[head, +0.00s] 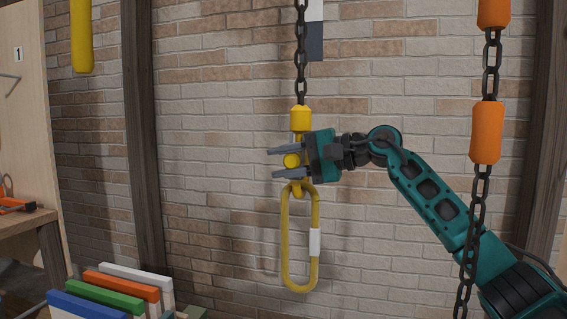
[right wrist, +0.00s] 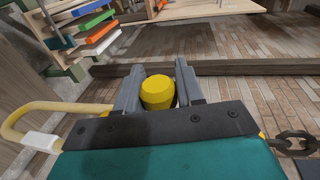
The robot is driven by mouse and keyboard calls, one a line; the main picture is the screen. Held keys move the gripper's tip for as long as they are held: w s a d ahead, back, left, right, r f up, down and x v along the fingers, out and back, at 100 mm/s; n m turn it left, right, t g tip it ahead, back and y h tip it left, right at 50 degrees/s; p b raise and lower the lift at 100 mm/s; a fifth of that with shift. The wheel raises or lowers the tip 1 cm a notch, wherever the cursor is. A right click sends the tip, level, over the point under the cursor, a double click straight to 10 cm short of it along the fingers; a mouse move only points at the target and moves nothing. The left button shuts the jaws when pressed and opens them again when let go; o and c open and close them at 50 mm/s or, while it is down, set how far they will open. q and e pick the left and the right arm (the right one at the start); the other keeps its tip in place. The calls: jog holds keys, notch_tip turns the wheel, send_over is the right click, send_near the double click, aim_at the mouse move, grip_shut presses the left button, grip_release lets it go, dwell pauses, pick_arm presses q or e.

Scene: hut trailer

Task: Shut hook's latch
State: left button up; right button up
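A yellow hook (head: 300,118) hangs from a dark chain (head: 301,50) in the middle of the head view. A long yellow oval link (head: 286,235) with a white band hangs from the hook's lower end. My right gripper (head: 272,162) reaches in from the right at the hook's height, fingers pointing left. Its fingers are apart, one above and one below a rounded yellow part of the hook. In the right wrist view this yellow part (right wrist: 158,92) sits between the fingers, with a narrow gap visible beside it. The latch is largely hidden by the gripper. My left gripper is not in view.
Another chain with orange sleeves (head: 487,132) hangs at the right, in front of my right arm. A yellow bar (head: 82,35) hangs at the upper left. Coloured boards (head: 125,285) stand at the lower left. A brick wall (head: 400,260) is behind the hook.

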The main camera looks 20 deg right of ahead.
jog(key=shift+o, duration=0.4)
jog(key=shift+s+d, duration=0.1)
jog(key=v, duration=1.2)
jog(key=shift+s+d+r+p, duration=0.15)
jog(key=shift+s+d+p, duration=0.05)
jog(key=shift+s+p, duration=0.1)
jog(key=shift+w, duration=0.1)
jog(key=shift+a, duration=0.1)
